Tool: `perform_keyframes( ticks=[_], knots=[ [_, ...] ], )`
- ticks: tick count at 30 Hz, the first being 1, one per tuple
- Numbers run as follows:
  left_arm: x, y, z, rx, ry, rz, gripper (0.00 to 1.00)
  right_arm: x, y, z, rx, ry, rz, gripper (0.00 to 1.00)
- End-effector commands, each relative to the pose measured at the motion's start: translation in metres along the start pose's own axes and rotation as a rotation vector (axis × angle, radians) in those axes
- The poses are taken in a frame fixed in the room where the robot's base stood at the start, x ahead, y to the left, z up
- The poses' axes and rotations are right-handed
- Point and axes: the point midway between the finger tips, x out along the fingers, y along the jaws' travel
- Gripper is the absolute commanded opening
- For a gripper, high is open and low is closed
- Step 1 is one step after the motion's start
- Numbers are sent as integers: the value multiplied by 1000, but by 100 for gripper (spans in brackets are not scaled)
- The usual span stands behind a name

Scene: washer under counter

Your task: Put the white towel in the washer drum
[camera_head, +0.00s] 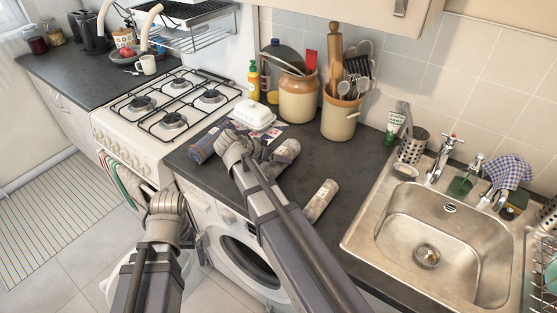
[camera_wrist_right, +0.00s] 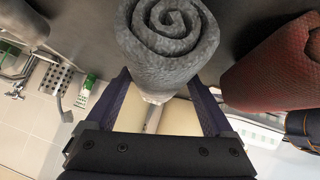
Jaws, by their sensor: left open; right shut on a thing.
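A rolled towel (camera_wrist_right: 170,50), pale grey in the shade, sits between the fingers of my right gripper (camera_wrist_right: 165,105) in the right wrist view. In the head view this roll (camera_head: 287,152) lies along the dark counter, and my right gripper (camera_head: 243,145) is at its left end, shut on it. The white washer (camera_head: 218,232) is under the counter. Its round drum opening (camera_head: 250,262) shows left of my right forearm, which covers part of it. My left gripper (camera_head: 167,203) is open and empty, in front of the washer's left side, below counter height.
A dark roll (camera_head: 201,148) lies left of my right gripper, and a pale speckled roll (camera_head: 321,199) lies to its right. A white butter dish (camera_head: 254,115) and crocks (camera_head: 299,97) stand behind. The sink (camera_head: 430,235) is right and the stove (camera_head: 170,110) left.

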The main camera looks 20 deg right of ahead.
Motion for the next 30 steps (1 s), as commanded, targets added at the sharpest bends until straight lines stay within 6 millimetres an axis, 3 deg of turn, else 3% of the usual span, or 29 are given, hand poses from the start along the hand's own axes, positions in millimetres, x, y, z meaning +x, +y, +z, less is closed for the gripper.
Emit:
perform_keyframes(
  ticks=[14, 30],
  knots=[
    [-12, -1, 1, 0, 0, 0, 100, -9, 3, -8, 0, 0, 0, 15],
    [-89, -8, 5, 0, 0, 0, 100, -61, 21, -61, 0, 0, 0, 15]
  ],
)
